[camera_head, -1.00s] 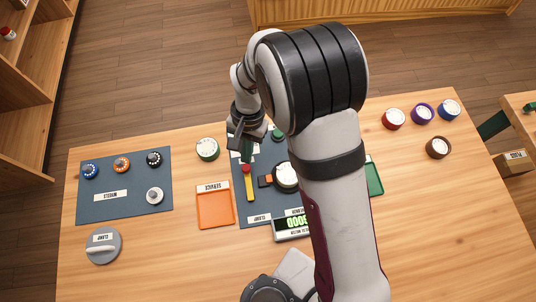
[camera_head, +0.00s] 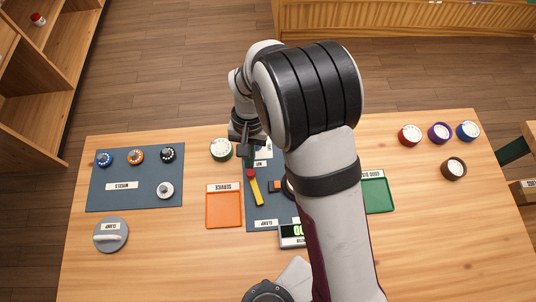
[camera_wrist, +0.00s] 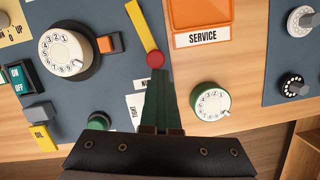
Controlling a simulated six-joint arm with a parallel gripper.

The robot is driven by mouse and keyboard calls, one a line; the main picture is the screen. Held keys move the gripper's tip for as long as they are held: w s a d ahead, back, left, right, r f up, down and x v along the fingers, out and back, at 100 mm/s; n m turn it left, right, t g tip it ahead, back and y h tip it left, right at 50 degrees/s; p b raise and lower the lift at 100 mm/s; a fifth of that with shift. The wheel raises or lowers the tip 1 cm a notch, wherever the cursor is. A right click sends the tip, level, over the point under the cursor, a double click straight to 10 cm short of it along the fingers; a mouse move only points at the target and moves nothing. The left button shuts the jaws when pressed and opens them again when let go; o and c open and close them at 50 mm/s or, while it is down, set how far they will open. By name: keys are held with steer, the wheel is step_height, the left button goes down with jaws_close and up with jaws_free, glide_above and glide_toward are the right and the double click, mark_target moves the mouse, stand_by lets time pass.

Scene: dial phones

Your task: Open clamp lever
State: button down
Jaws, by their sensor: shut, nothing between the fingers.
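The clamp lever is a yellow bar (camera_head: 257,190) with a red ball end (camera_head: 250,173), lying at a slant on the blue-grey mat beside the dial phone fixture. The wrist view shows the yellow bar (camera_wrist: 142,25) and the red ball (camera_wrist: 155,59) just beyond my fingertips. My gripper (camera_wrist: 160,72) is shut and empty, its green fingers pointing at the ball. I cannot tell whether they touch it. A white dial on a dark base (camera_wrist: 64,52) with an orange block (camera_wrist: 109,43) sits beside the lever. In the head view my arm partly hides this dial.
An orange service tray (camera_head: 224,206) lies left of the lever. A green-rimmed dial (camera_head: 221,149) stands close to my gripper. A green tray (camera_head: 377,194) and several coloured dials are on the right. A mat with dials (camera_head: 136,174) and a grey clamp disc (camera_head: 111,234) are left.

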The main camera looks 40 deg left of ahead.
steer(key=shift+s+d+f, duration=0.1)
steer(key=shift+s+d, duration=0.05)
steer(key=shift+d, duration=0.7)
steer(key=w, duration=0.1)
steer(key=w+a, duration=0.1)
steer(key=w, duration=0.2)
steer(key=shift+w+a, duration=0.35)
steer(key=d+v, duration=0.1)
steer(key=v, duration=0.9)
steer(key=shift+w+a, duration=0.25)
